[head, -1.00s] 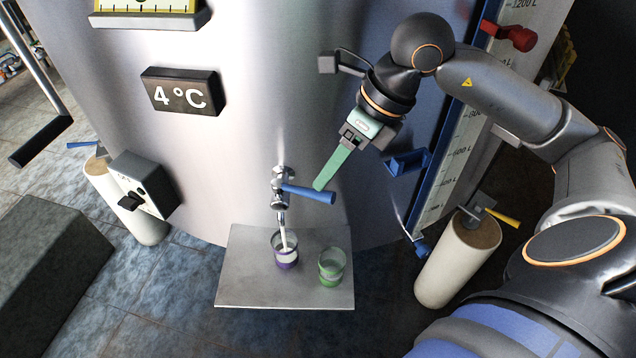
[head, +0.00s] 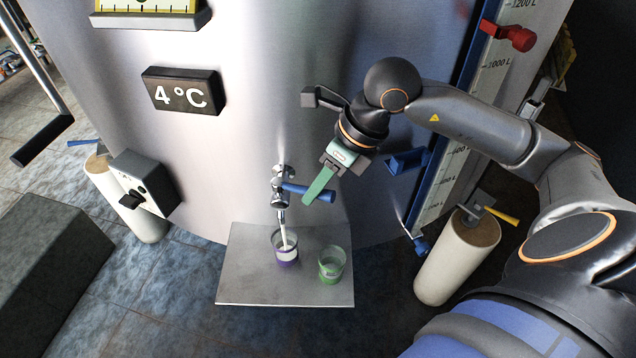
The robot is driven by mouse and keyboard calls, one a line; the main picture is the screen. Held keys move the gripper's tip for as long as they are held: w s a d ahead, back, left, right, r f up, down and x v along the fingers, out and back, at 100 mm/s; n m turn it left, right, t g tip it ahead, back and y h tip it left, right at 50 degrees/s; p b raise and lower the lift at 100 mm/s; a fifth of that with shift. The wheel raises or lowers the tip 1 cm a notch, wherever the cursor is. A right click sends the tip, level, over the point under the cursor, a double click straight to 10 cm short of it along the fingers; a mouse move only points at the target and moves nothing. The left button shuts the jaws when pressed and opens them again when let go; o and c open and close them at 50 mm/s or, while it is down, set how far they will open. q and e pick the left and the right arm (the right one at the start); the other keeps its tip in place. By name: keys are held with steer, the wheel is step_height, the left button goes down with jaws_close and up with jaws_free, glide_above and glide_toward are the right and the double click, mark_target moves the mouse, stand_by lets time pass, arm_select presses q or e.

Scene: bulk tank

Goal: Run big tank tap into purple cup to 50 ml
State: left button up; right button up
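The tap (head: 281,184) juts from the big tank's front, its blue lever (head: 312,191) pointing right. A white stream runs from its spout into the purple cup (head: 287,258), which stands upright below. I cannot read the level in the cup. A green cup (head: 331,269) stands to its right, with no stream into it. My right gripper (head: 309,199) has its green fingers together, tips at the lever's outer part. I cannot tell if they touch it. My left gripper is not in view.
Both cups stand on a metal shelf (head: 240,290) under the tap. A switch box (head: 143,184) and a 4 °C display (head: 183,92) are on the tank at left. A blue bracket (head: 405,161) and the level gauge (head: 470,120) are at right.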

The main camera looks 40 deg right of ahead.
jaws_close()
stand_by(0.9)
